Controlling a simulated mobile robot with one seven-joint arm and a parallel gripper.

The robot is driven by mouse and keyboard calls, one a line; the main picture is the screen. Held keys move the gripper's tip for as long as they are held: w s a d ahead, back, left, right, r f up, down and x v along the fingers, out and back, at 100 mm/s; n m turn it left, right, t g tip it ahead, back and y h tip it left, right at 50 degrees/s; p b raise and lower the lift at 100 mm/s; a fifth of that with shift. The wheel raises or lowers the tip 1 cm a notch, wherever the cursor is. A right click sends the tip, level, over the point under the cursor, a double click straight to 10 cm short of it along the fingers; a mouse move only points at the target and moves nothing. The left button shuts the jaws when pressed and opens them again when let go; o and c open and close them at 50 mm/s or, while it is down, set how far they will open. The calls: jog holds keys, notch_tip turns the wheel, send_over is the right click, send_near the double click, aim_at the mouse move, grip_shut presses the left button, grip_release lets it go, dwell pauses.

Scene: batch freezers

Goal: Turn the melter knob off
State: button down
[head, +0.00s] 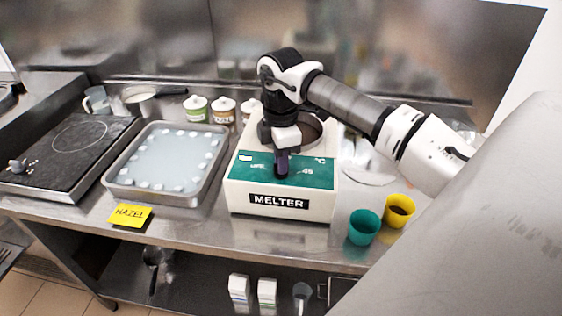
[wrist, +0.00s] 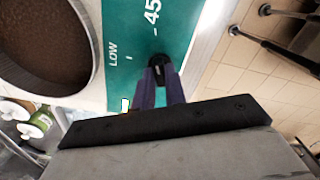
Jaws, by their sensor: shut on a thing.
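The melter (head: 280,202) is a cream box with a green top panel and a round well, standing mid-counter. Its panel (wrist: 180,22) shows "LOW" and "45" marks in the wrist view. The black knob (wrist: 158,66) sits on the panel, between the tips of my gripper (wrist: 158,82). The purple fingers are shut on the knob. In the head view my gripper (head: 282,166) points down at the panel and hides the knob. I cannot tell exactly which mark the knob points at. Dark brown contents (wrist: 42,42) fill the well.
A metal tray (head: 112,181) and a black hob (head: 48,160) lie left of the melter. A green cup (head: 362,228) and a yellow cup (head: 399,211) stand to its right. Lidded jars (head: 197,109) stand behind. A yellow "HAZEL" note (head: 130,215) lies at the front edge.

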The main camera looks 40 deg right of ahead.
jog(key=n+b, duration=0.2)
jog(key=shift+f+n, duration=0.2)
jog(key=shift+n, duration=0.1)
jog(key=n+b, duration=0.3)
jog(key=n, duration=0.1)
jog(key=shift+r, duration=0.1)
jog(key=n+b, duration=0.1)
jog(key=n, duration=0.3)
jog(key=n+b, duration=0.1)
jog(key=n, duration=0.2)
jog(key=shift+r+n, duration=0.1)
jog(key=shift+n, duration=0.2)
jog(key=n, duration=0.6)
jog(key=shift+b, duration=0.35)
jog(key=n, duration=0.6)
jog(key=shift+r+n, duration=0.1)
jog(key=shift+n, duration=0.3)
jog(key=c, duration=1.4)
grip_release()
jog(key=shift+c, duration=0.2)
